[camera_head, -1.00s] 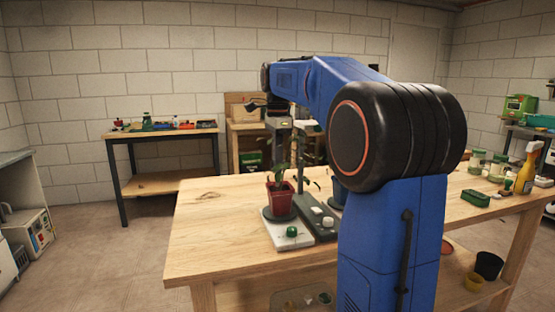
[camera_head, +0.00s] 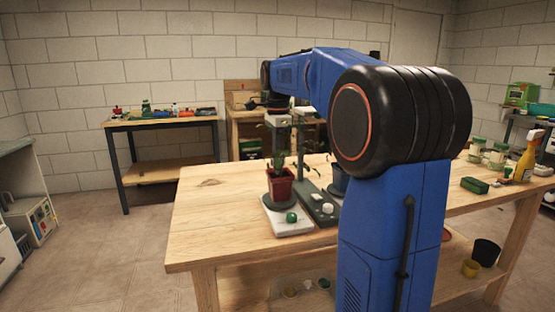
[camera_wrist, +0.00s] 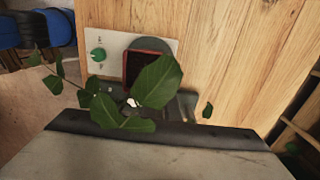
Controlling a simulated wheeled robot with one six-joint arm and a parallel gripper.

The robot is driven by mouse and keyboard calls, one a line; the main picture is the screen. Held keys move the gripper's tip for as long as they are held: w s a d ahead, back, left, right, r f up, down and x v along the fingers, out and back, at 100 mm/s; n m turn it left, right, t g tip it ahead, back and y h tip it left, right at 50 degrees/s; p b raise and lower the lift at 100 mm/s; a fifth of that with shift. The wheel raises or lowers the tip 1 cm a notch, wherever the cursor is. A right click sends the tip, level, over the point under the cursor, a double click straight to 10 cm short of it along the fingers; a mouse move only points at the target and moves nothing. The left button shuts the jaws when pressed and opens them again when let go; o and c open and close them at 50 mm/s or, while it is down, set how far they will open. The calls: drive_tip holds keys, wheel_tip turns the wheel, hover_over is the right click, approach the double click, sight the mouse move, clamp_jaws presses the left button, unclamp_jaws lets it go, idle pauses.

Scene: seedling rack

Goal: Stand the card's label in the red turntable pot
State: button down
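The red pot (camera_head: 280,185) holds a leafy plant and stands on a dark turntable disc on a white base (camera_head: 292,228) with a green knob. The wrist view looks down on the red pot (camera_wrist: 127,68), partly covered by green leaves. A small white spot shows among the leaves, too small to identify. I cannot make out the card or a label.
A grey slab (camera_wrist: 160,155) fills the bottom of the wrist view. A dark unit with a white button (camera_head: 322,208) and a blue pot (camera_head: 340,180) stand right of the red pot. The wooden table (camera_head: 215,215) is bare at left. A spray bottle (camera_head: 525,160) stands far right.

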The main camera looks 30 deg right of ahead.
drive_tip(key=c, duration=2)
unclamp_jaws()
drive_tip(key=shift+r, duration=0.1)
wheel_tip(320, 180, up, 17)
drive_tip(key=shift+r, duration=0.1)
drive_tip(key=s+a+f+n+t, duration=0.2)
drive_tip(key=s+a+f+n, duration=0.8)
drive_tip(key=s+f, duration=0.25)
drive_tip(key=s+a+f+n+t, duration=0.1)
drive_tip(key=s+a+f+n, duration=0.1)
drive_tip(key=s+f, duration=0.4)
drive_tip(key=s+a+f+n+t, duration=0.1)
drive_tip(key=s+f+n, duration=0.4)
drive_tip(key=f, duration=0.5)
drive_tip(key=s+a+f+n, duration=0.2)
drive_tip(key=s+f+n, duration=0.2)
drive_tip(key=s+f, duration=0.2)
drive_tip(key=shift+s+a+f+t, duration=0.2)
drive_tip(key=shift+f, duration=0.4)
drive_tip(key=shift+s+a+f+t, duration=0.15)
drive_tip(key=shift+a+f+t, duration=0.05)
drive_tip(key=shift+f, duration=0.4)
